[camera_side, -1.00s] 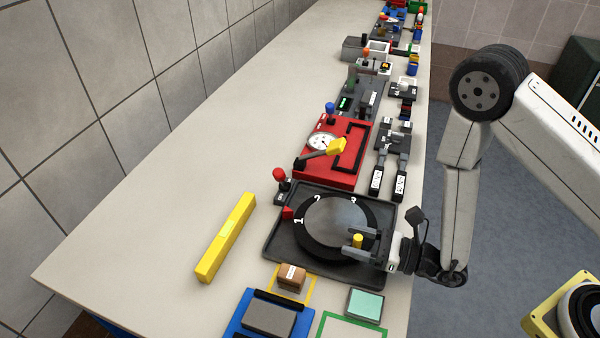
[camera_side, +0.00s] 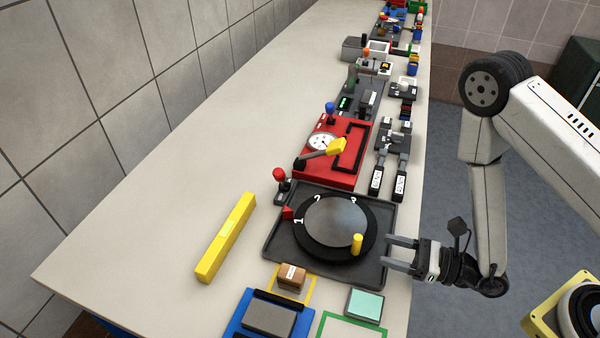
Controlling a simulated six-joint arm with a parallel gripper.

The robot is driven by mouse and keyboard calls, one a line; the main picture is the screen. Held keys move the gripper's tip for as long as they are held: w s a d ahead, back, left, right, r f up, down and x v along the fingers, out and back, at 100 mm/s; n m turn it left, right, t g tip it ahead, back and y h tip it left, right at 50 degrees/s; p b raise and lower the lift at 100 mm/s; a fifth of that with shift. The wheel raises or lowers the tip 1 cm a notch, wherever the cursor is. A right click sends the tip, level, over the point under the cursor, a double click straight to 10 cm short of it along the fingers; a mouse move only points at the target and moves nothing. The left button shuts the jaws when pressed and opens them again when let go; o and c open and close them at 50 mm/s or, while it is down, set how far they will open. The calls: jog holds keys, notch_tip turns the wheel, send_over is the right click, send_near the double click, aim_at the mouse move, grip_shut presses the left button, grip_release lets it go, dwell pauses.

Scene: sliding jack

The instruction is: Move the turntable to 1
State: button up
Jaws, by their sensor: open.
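The turntable (camera_side: 335,222) is a grey disc with a black rim on a dark square tray (camera_side: 285,255). White marks 1, 2 and 3 run along its far-left to far-right rim. A red pointer (camera_side: 288,213) sits at the tray's left, beside the mark 1. A yellow peg (camera_side: 357,243) stands upright on the turntable's near-right rim. My gripper (camera_side: 388,251) is open and empty at the tray's right edge, to the right of the peg and apart from it. Its fingers point left.
A red-knobbed lever (camera_side: 280,178) stands behind the tray's left corner. A red box with a gauge (camera_side: 350,165) stands behind the tray. A brown block (camera_side: 292,277) and a mint block (camera_side: 364,304) lie in front. A yellow bar (camera_side: 226,238) lies left, with clear table beyond.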

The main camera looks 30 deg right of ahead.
jog(key=shift+s+d, duration=0.25)
